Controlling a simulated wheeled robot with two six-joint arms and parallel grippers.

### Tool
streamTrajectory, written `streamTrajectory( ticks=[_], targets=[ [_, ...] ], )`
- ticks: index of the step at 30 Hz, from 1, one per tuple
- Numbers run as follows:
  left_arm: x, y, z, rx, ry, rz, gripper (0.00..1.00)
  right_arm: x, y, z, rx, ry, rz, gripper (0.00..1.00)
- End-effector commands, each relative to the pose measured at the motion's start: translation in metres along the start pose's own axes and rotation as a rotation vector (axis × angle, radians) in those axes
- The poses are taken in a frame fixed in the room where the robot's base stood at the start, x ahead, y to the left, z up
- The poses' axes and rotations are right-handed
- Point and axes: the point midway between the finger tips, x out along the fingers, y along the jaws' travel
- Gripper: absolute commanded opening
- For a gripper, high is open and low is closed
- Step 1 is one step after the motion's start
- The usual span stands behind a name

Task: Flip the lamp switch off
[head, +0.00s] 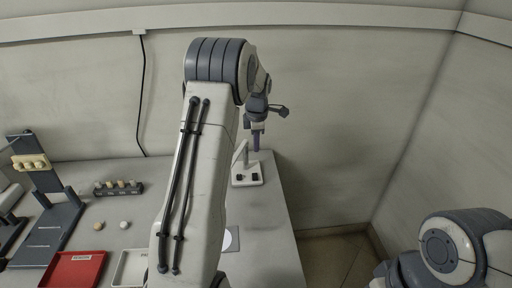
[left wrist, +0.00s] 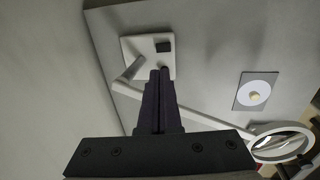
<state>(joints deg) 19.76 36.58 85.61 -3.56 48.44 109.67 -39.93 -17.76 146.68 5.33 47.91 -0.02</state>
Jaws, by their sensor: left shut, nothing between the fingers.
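The lamp has a white base (head: 247,183) at the far right of the table, with two small black blocks on it. In the left wrist view the lamp base (left wrist: 133,44) shows one black switch block (left wrist: 163,46). A white lamp arm runs to a ring-shaped head (left wrist: 282,143); whether it is lit I cannot tell. My left gripper (head: 256,149) is shut and empty, pointing down above the base. In its wrist view the fingertips (left wrist: 160,71) overlap the base's near edge, just short of the block; contact is unclear. My right gripper is out of view.
A red tray (head: 75,270), a pale tray (head: 130,268), a dark block rack (head: 118,188) and a dark stand (head: 50,235) occupy the table's left. A card with a white disc (left wrist: 243,101) lies near the lamp. Walls stand behind and right.

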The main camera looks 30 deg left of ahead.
Motion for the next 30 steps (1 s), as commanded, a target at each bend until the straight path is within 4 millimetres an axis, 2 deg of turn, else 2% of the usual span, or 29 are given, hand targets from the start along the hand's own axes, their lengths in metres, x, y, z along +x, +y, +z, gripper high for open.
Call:
streamTrajectory(
  ticks=[8,19,23,30],
  targets=[
    [-0.004,0.005,-0.003,0.000,0.005,-0.016,0.00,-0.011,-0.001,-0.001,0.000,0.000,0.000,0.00],
    [0.005,0.004,-0.003,0.000,0.005,-0.017,0.00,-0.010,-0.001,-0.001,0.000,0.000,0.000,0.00],
    [0.023,0.003,-0.003,0.000,0.006,-0.019,0.00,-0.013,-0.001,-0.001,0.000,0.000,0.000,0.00],
    [0.074,0.002,-0.004,0.000,0.006,-0.021,0.00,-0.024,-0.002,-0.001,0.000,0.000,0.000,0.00]
  ],
)
